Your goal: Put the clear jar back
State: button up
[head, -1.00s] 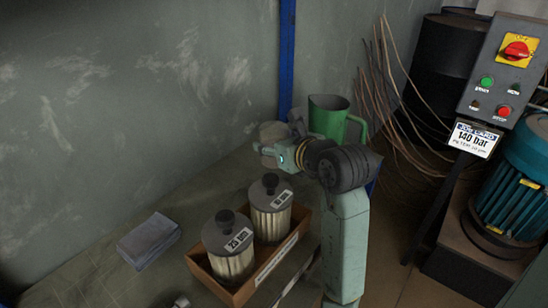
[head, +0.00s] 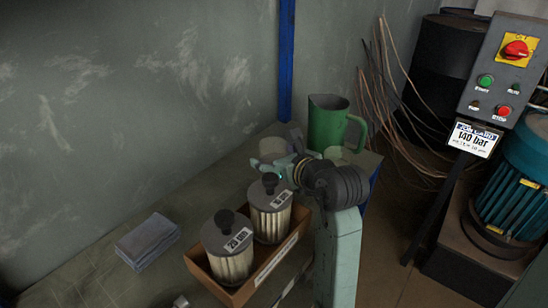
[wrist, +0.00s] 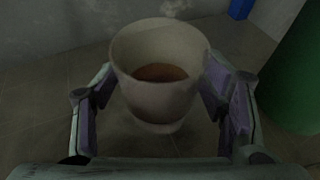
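In the head view the jar (head: 272,146) is at the back of the bench, partly behind my gripper. My gripper (head: 272,164) reaches it from the right. In the wrist view the fingers of my gripper (wrist: 162,108) stand on either side of the jar, spread wide, with gaps visible beside its lower part. The jar looks upright. Whether its base touches the bench is hard to tell.
A green jug (head: 327,124) stands close to the jar on the right. A folded grey cloth (head: 148,240) lies left. The wall is behind; bench space left of the jar is clear.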

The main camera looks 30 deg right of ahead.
jog(key=shift+o, duration=0.2)
jog(key=shift+r, duration=0.1)
jog(key=shift+r+p, duration=0.25)
jog(key=shift+p, duration=0.1)
jog(key=b+v, duration=0.1)
jog(key=v, duration=0.6)
jog(key=shift+s, duration=0.25)
